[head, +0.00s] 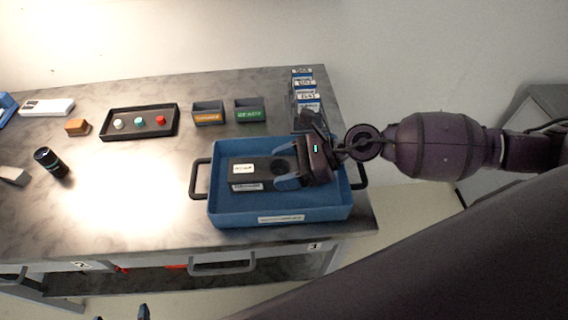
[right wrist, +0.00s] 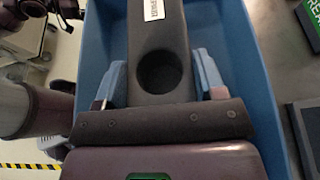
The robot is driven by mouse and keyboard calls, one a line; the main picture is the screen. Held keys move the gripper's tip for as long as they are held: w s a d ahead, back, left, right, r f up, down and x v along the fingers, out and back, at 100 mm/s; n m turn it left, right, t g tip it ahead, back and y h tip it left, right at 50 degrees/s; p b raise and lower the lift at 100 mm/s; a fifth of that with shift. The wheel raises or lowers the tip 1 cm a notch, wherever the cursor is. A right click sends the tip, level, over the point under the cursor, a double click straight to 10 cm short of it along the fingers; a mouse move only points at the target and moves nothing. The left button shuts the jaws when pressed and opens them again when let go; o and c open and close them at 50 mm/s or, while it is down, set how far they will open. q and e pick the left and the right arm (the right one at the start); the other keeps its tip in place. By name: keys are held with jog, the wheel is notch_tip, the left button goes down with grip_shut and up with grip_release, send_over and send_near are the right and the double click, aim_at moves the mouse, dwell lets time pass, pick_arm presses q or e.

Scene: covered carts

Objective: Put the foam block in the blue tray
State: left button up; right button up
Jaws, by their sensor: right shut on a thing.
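The foam block (head: 258,172) is a long dark grey block with white labels and a round recess, lying level within the walls of the blue tray (head: 280,212). My right gripper (head: 284,166) reaches in from the right and is shut on the block's right end. In the right wrist view the block (right wrist: 158,35) sits between the two blue fingers, with the blue tray (right wrist: 240,60) around it. I cannot tell whether its underside touches the tray floor.
The blue tray has black side handles and stands at the cart top's right front. Behind it are two small labelled bins (head: 208,113) and a labelled rack (head: 304,92). A black tray with coloured knobs (head: 140,134), an orange block (head: 77,127) and a black cylinder (head: 50,161) stand left.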

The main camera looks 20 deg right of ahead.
jog(key=o, duration=0.9)
jog(key=shift+r, duration=0.15)
jog(key=shift+r+p, duration=0.3)
jog(key=shift+d+r, duration=0.15)
jog(key=shift+r, duration=0.2)
jog(key=b+v, duration=0.1)
jog(key=v, duration=1)
jog(key=shift+s+d+b, duration=0.15)
jog(key=shift+d+b, duration=0.1)
jog(key=shift+b, duration=0.05)
